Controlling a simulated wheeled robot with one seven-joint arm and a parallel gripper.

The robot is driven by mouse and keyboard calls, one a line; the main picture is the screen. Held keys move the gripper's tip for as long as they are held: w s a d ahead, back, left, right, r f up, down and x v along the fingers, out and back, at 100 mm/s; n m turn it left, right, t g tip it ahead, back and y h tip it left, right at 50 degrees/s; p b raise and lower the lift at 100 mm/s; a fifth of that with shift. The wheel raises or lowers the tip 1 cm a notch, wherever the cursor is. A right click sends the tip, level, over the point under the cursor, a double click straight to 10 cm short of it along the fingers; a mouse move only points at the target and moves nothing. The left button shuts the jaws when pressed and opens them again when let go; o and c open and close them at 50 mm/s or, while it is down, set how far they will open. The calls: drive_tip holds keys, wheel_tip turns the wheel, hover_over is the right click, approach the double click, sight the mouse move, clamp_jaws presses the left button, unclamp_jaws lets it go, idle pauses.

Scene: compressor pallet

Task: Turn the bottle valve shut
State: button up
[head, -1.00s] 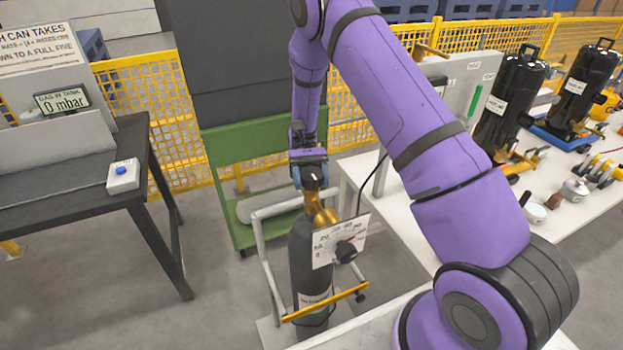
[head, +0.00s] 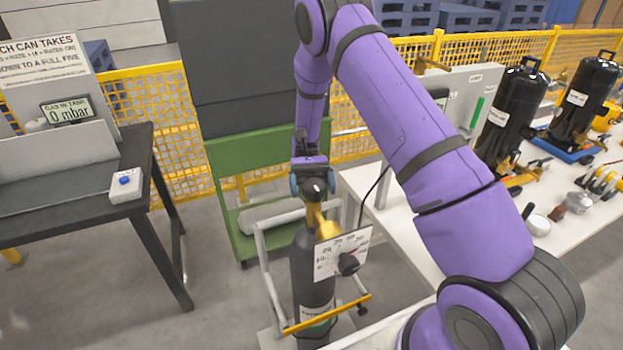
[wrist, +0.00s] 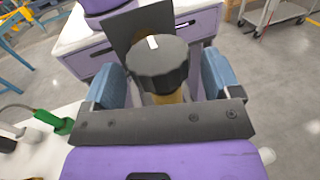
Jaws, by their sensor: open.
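The bottle valve's black ribbed handwheel (wrist: 158,64), with a white mark on top, sits between the blue fingers of my gripper (wrist: 164,85) in the wrist view. My gripper is open, with a gap visible on each side of the wheel. In the head view my gripper (head: 314,184) points down over the valve top, and the brass valve body (head: 317,217) shows below it. The dark gas bottle (head: 313,265) stands upright in a trolley frame. A white dial plate with a black knob (head: 347,263) is mounted on the bottle's right front.
A white bench (head: 405,225) with black tanks (head: 510,105) is at the right. A dark table (head: 75,195) at the left carries a blue-button box (head: 125,184) and a display reading 0 mbar (head: 68,110). A green cart (head: 222,160) stands behind the bottle.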

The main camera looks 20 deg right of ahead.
drive_tip(key=shift+v, duration=2.9)
drive_tip(key=s+r+t+h, duration=0.1)
drive_tip(key=s+r+t, duration=0.25)
drive_tip(key=r, duration=0.35)
drive_tip(key=s+r+n+t+h, duration=0.1)
drive_tip(key=s+r+t, duration=0.25)
drive_tip(key=r, duration=0.35)
drive_tip(key=s+r+t+h, duration=0.1)
drive_tip(key=s+r+t, duration=0.25)
drive_tip(key=r, duration=0.35)
drive_tip(key=s+d+r+t, duration=0.1)
drive_tip(key=s+r+t, duration=0.1)
drive_tip(key=s+t, duration=0.2)
drive_tip(key=s+d+r+n+t+h, duration=0.1)
drive_tip(key=s+d+r+t, duration=0.1)
drive_tip(key=s, duration=0.5)
drive_tip(key=s+d+r+n+t+h, duration=0.1)
drive_tip(key=s+r+t, duration=0.3)
drive_tip(key=s+t, duration=0.2)
drive_tip(key=shift+s+d, duration=0.35)
drive_tip(key=shift+s, duration=0.05)
